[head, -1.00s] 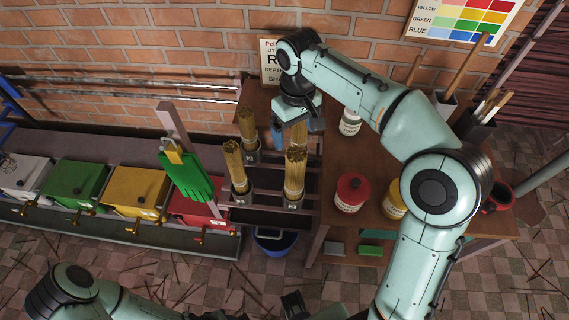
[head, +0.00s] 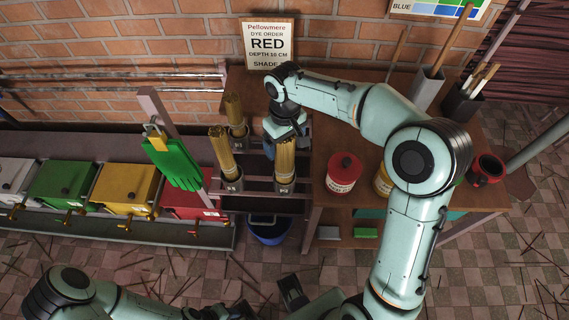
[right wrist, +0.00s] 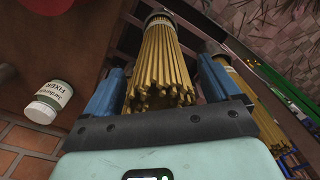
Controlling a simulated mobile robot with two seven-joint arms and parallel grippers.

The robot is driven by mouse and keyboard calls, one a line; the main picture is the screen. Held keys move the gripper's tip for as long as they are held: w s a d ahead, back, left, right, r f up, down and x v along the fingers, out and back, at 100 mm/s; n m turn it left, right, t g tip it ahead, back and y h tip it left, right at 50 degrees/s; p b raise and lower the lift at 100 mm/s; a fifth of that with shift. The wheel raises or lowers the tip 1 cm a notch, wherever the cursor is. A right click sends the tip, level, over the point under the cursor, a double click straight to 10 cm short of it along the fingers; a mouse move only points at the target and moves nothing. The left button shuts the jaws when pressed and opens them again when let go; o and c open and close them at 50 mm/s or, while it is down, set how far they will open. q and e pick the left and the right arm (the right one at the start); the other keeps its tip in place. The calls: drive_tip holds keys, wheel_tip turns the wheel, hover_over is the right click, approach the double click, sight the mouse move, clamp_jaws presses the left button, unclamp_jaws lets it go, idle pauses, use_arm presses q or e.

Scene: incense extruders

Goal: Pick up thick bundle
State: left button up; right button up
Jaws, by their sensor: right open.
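Three bundles of tan sticks stand upright in grey cups on a dark rack. The front-right bundle (head: 285,163) looks thickest in the head view. My right gripper (head: 284,145) is at its upper end, pointing down. In the right wrist view, the blue fingers stand apart on either side of this bundle (right wrist: 162,62), with the stick ends near the palm; a firm grip does not show. The front-left bundle (head: 221,150) leans slightly and shows right of the fingers in the wrist view (right wrist: 258,110). The back bundle (head: 234,108) stands behind. My left gripper cannot be made out.
A red-lidded jar (head: 342,178) and yellow jar (head: 381,183) stand on the wooden table right of the rack. A white fixer jar (right wrist: 47,103) shows in the wrist view. Green gloves (head: 176,163) hang left of the rack. A blue bucket (head: 270,232) sits below.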

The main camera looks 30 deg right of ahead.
drive_tip(key=shift+f, duration=0.35)
clamp_jaws()
drive_tip(key=shift+r, duration=0.2)
use_arm(q)
drive_tip(key=w+r+t+p, duration=0.1)
drive_tip(key=w+r+p, duration=0.8)
drive_tip(key=r, duration=0.4)
drive_tip(key=shift+w+p, duration=0.25)
drive_tip(key=shift+p, duration=0.55)
use_arm(e)
wheel_tip(320, 180, up, 31)
drive_tip(key=shift+f, duration=0.15)
